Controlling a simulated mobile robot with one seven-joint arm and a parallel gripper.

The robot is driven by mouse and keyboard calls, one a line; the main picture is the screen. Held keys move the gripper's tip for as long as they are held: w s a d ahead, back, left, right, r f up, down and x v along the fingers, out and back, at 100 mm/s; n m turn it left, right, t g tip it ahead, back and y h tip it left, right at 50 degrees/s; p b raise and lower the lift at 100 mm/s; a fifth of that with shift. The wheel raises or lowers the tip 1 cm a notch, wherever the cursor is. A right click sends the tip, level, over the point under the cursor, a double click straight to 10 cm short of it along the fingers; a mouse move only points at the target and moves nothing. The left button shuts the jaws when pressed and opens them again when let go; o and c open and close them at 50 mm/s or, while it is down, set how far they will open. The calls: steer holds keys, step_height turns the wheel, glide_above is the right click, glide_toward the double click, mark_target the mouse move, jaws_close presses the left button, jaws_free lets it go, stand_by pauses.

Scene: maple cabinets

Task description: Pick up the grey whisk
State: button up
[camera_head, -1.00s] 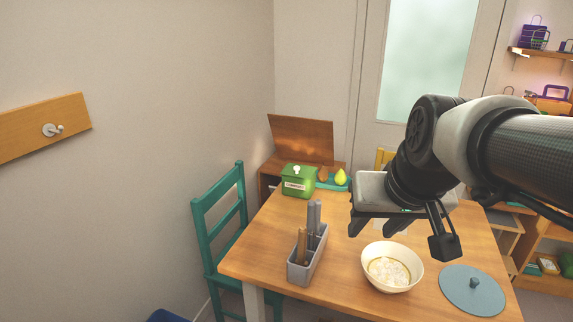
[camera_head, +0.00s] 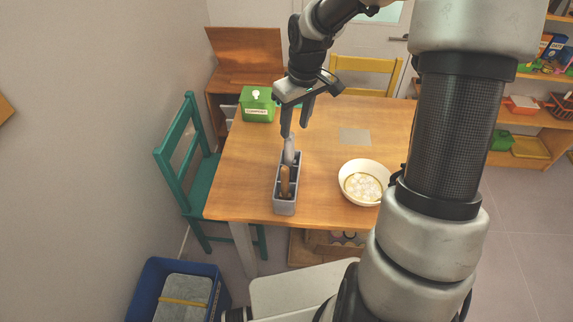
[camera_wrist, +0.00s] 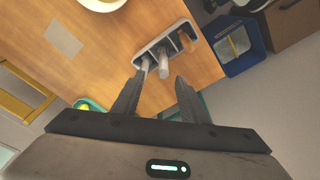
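A grey utensil caddy (camera_head: 285,205) stands on the wooden table, holding upright utensils. Grey handles (camera_head: 290,150) stand at its far end and a brown wooden handle (camera_head: 285,182) nearer the front. In the wrist view, two grey handles (camera_wrist: 163,66) show in the caddy (camera_wrist: 182,24) beside the brown one (camera_wrist: 187,43). The utensils' heads are hidden, so I cannot tell which grey handle is the whisk's. My gripper (camera_head: 295,130) is open and empty, above the caddy's far end. In the wrist view its fingertips (camera_wrist: 158,78) are either side of and just short of the grey handles.
A white bowl (camera_head: 350,194) stands right of the caddy, and a grey square (camera_head: 354,136) lies behind it. A green compost box (camera_head: 257,105) stands at the back left. A teal chair (camera_head: 200,175) is left of the table; a blue bin (camera_head: 148,285) is on the floor.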

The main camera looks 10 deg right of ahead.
mark_target(288, 153)
steer(key=f, duration=0.4)
steer(key=w+f, duration=0.1)
steer(key=f, duration=0.2)
steer(key=shift+a, duration=0.3)
steer(key=shift+w+a+f+b, duration=0.1)
steer(key=shift+a+f, duration=0.05)
steer(key=shift+f, duration=0.75)
steer(key=shift+w+a+f+b, duration=0.1)
steer(key=shift+a+f, duration=0.05)
steer(key=shift+f, duration=0.7)
steer(key=shift+a+f+b, duration=0.1)
steer(key=shift+a+f, duration=0.05)
steer(key=shift+f, duration=0.75)
steer(key=shift+c, duration=0.2)
jaws_close()
